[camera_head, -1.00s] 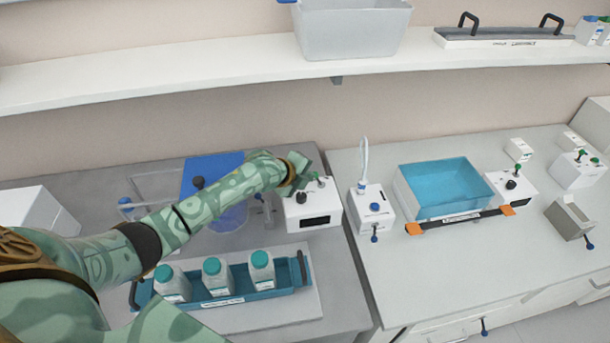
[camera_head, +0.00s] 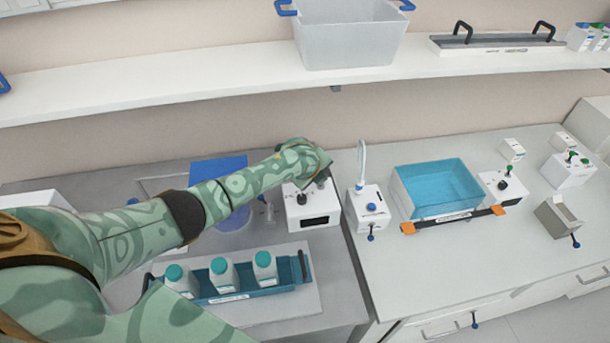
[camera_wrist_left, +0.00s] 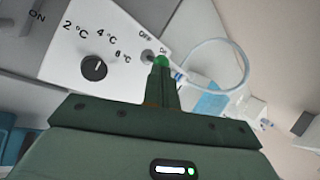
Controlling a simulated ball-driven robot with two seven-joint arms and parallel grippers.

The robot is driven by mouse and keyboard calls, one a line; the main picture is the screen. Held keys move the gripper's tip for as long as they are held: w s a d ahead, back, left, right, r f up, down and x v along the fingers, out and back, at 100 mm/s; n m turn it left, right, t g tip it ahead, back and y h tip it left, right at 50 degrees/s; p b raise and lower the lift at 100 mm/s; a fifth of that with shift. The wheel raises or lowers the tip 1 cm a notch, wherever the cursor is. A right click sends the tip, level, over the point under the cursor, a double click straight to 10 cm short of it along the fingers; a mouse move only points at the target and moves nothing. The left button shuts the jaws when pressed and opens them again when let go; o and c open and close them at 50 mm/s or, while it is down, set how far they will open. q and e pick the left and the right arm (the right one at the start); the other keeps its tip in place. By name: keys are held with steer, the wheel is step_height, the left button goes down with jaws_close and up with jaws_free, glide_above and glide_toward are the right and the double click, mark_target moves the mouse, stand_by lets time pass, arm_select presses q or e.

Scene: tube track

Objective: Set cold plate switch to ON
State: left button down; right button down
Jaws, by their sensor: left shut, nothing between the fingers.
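The cold plate control box (camera_head: 319,212) is white, with a dark display on its front and a black knob on top. In the left wrist view its top (camera_wrist_left: 75,45) shows the black knob (camera_wrist_left: 94,68) among 2, 4 and 8 °C marks. Beside them is a toggle switch (camera_wrist_left: 149,57) with OFF and ON labels and a green tip. The green tip is at the ends of my left fingers, on the ON side; contact is unclear. My left gripper (camera_wrist_left: 162,76) is shut and empty, above the box's back right in the head view (camera_head: 324,178). The arm hides the switch there. My right gripper is not in view.
A blue rack (camera_head: 240,292) with three teal-capped bottles stands in front of the box. A white device (camera_head: 369,212) with a looped tube stands close to the right. Farther right are a blue bath (camera_head: 435,189) and another switch box (camera_head: 501,187). A shelf (camera_head: 220,84) runs above.

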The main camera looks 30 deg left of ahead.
arm_select(q)
steer(key=shift+w+d+r+g+y, duration=0.1)
steer(key=shift+w+d+g+y, duration=0.2)
steer(key=shift+d+y, duration=0.1)
steer(key=shift+w+d, duration=0.4)
steer(key=shift+d, duration=0.05)
steer(key=shift+r+p, duration=0.8)
steer(key=shift+p, duration=0.2)
steer(key=d+p+v, duration=0.1)
steer(key=p+v, duration=0.7)
steer(key=v, duration=0.5)
steer(key=shift+d+r, duration=0.15)
steer(key=shift+r, duration=0.1)
